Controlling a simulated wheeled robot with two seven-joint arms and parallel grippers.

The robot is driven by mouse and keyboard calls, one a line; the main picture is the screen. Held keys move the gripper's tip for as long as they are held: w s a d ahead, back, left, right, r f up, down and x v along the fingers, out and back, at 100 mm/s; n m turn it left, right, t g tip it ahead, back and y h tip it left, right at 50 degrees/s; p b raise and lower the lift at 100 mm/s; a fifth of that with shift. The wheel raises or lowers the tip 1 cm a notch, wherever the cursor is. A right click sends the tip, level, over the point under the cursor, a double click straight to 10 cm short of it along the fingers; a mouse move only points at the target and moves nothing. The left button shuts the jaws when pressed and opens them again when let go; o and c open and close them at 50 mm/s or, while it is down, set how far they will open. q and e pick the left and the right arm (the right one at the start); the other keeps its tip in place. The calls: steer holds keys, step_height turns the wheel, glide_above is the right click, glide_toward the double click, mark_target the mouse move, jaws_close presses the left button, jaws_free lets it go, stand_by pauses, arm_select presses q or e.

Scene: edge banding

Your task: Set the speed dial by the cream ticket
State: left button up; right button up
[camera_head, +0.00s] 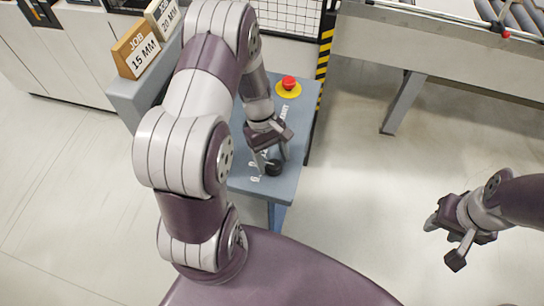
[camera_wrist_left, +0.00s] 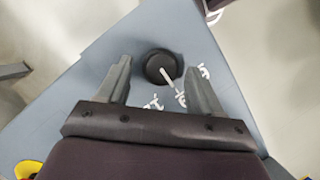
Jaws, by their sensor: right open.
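The speed dial (camera_head: 273,168) is a round black knob on the grey-blue panel. In the left wrist view, the dial (camera_wrist_left: 158,64) has a white pointer line aimed at the lower right, toward white markings that are too small to read. My left gripper (camera_head: 271,159) is open over the panel; its fingers (camera_wrist_left: 157,68) stand on either side of the dial, with gaps showing. A cream block ticket (camera_head: 164,18) reads 20 MM. In front of it an orange-brown block ticket (camera_head: 137,48) reads JOB 15 MM. My right gripper (camera_head: 444,242) is open and empty above the floor.
A red emergency button (camera_head: 289,83) on a yellow disc sits farther back on the panel (camera_head: 297,112). A black-and-yellow striped post (camera_head: 324,57) stands at its right edge. A roller conveyor (camera_head: 430,45) is at the back right. The floor at right is clear.

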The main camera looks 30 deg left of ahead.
arm_select(q)
steer(key=p+v, duration=0.2)
steer(key=v, duration=1)
steer(key=shift+a+r+p, duration=0.15)
steer(key=shift+r+p, duration=0.15)
steer(key=shift+p, duration=0.05)
steer(key=shift+w, duration=0.1)
